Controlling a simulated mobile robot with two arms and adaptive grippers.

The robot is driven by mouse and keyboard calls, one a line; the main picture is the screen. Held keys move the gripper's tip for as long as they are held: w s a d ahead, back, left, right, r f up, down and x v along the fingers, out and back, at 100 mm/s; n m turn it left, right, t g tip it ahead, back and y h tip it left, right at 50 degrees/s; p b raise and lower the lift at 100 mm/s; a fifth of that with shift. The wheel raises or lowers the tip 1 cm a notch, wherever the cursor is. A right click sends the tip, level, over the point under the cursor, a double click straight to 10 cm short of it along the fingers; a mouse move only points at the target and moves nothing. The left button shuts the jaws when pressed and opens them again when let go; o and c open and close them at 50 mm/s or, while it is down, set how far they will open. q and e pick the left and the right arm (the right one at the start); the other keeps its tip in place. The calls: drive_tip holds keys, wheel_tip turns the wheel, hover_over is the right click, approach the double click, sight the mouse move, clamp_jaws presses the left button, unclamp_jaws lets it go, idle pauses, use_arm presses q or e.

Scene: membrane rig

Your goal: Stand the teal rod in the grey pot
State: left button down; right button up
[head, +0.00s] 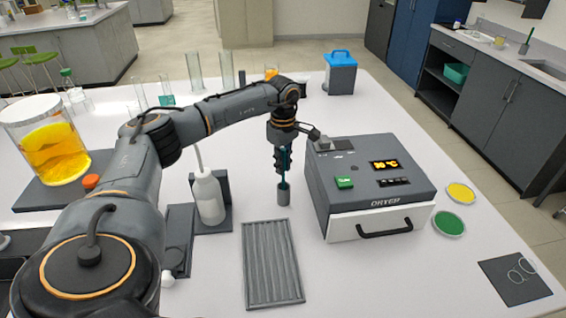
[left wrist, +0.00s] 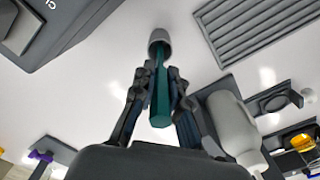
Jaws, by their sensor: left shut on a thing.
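The teal rod (head: 284,184) is upright and held by my left gripper (head: 283,158), which points down. In the left wrist view the teal rod (left wrist: 160,105) runs between the two fingers of the left gripper (left wrist: 160,82). The small grey pot (head: 283,197) stands on the white table directly below. In the left wrist view the rod's far end meets the mouth of the grey pot (left wrist: 159,37) and appears to be inside it. How deep it reaches is hidden. My right gripper is in neither view.
A grey oven-like box (head: 372,188) with a white drawer front stands close to the right of the pot. A ribbed grey tray (head: 271,265) lies in front. A white wash bottle (head: 208,197) stands to the left. Green and yellow dishes (head: 448,223) lie at the right.

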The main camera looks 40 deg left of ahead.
use_arm(q)
drive_tip(key=c, duration=1.4)
unclamp_jaws()
drive_tip(key=shift+f, duration=0.1)
drive_tip(key=shift+o, duration=0.2)
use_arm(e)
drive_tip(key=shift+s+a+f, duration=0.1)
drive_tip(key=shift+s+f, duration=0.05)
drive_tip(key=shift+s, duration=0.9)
use_arm(q)
drive_tip(key=shift+w+r, duration=0.1)
drive_tip(key=shift+r, duration=0.2)
wheel_tip(320, 180, up, 11)
drive_tip(key=b, duration=0.3)
drive_tip(key=shift+d+f, duration=0.1)
drive_tip(key=shift+f, duration=0.05)
drive_tip(key=shift+r, duration=0.55)
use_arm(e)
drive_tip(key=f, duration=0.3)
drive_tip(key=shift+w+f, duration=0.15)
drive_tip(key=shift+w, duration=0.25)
